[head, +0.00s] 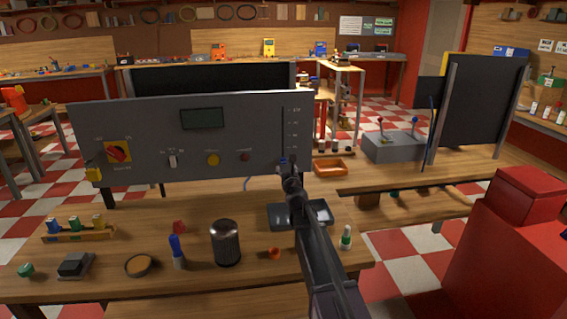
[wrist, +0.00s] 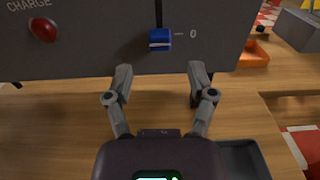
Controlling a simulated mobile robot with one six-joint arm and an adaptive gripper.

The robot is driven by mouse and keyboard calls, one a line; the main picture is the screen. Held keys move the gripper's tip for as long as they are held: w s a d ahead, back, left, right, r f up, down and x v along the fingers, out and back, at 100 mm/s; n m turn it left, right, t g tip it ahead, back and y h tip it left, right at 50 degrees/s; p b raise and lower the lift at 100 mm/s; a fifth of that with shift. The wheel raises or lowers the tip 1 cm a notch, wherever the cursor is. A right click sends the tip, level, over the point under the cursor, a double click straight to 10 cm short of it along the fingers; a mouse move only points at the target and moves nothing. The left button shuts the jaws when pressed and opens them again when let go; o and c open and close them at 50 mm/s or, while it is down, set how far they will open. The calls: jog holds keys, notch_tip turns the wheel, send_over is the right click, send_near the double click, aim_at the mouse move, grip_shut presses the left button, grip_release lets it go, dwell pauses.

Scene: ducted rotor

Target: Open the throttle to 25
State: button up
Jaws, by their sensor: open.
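The grey control panel (head: 130,130) stands upright on the wooden bench and carries a vertical throttle slot with scale marks (head: 290,125) at its right end. The throttle's blue slider knob (wrist: 160,39) sits at the bottom of the slot, beside the 0 mark, in the wrist view. My gripper (wrist: 160,72) is open and empty. Its two fingers are just below the knob in the picture, one to either side, and apart from it. In the head view my gripper (head: 289,170) covers the lower end of the slot.
The panel also has a dark display (head: 202,118), a red and yellow rotary switch (head: 118,152), a toggle (head: 173,160), a yellow button (head: 213,160) and a red charge button (wrist: 43,29).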

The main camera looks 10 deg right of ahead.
aim_at(284, 161)
jog(key=shift+w, duration=3.2)
jog(key=shift+c, duration=0.2)
grip_shut()
